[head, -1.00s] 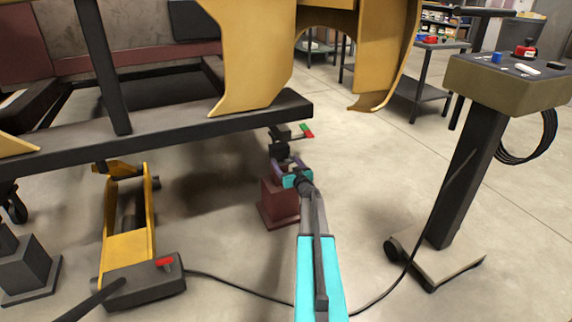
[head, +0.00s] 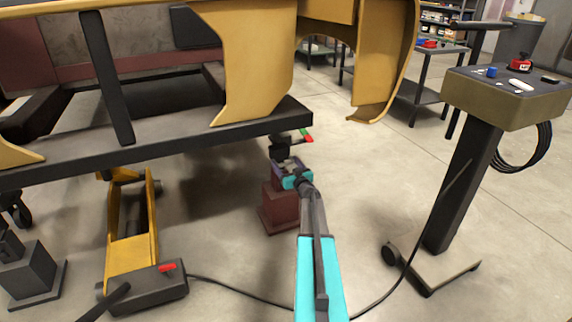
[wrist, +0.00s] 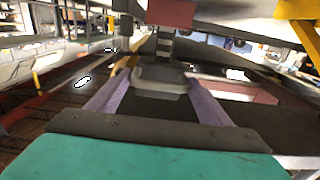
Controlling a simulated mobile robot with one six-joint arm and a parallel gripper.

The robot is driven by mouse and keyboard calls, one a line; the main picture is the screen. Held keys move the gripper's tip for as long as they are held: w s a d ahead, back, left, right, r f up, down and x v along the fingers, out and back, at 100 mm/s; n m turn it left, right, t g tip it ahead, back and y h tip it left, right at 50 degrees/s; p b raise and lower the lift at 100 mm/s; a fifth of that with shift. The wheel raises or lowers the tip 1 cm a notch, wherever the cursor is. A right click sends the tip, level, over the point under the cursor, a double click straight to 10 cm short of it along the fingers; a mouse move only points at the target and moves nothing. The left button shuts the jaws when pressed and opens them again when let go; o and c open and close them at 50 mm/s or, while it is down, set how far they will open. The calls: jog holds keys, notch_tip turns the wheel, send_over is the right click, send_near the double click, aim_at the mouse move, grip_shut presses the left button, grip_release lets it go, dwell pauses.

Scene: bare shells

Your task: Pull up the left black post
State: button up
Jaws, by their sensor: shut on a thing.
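My gripper (head: 288,167) has purple fingers and a teal body. It is shut on the black post (head: 280,142) that rises from a dark red stand (head: 279,206) beneath the end of a black beam. The post's top shows just beyond the fingers, below the beam, beside a small red and green piece (head: 305,135). In the wrist view the purple fingers (wrist: 158,95) lie either side of a grey block (wrist: 160,78). The gripped part is mostly hidden. A second, dark stand (head: 30,270) stands at the far left.
The black beam (head: 180,140) and yellow bodywork (head: 248,60) hang over the stand. A yellow jack (head: 132,230) stands to the left, with a cable on the floor. A control pedestal (head: 465,190) stands to the right.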

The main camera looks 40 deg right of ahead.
jog(key=shift+s+d+r+p, duration=0.1)
jog(key=shift+d+r+p, duration=0.05)
jog(key=shift+r+p, duration=1.9)
jog(key=shift+s+d+r+p, duration=0.1)
jog(key=shift+d+r+p, duration=0.05)
jog(key=shift+r+p, duration=1.85)
jog(key=shift+f, duration=0.3)
jog(key=o, duration=1.2)
jog(key=shift+w+a, duration=0.1)
jog(key=shift+a, duration=0.15)
jog(key=p+v, duration=0.3)
jog(key=v, duration=1)
jog(key=shift+s+a, duration=0.1)
jog(key=shift+s, duration=0.3)
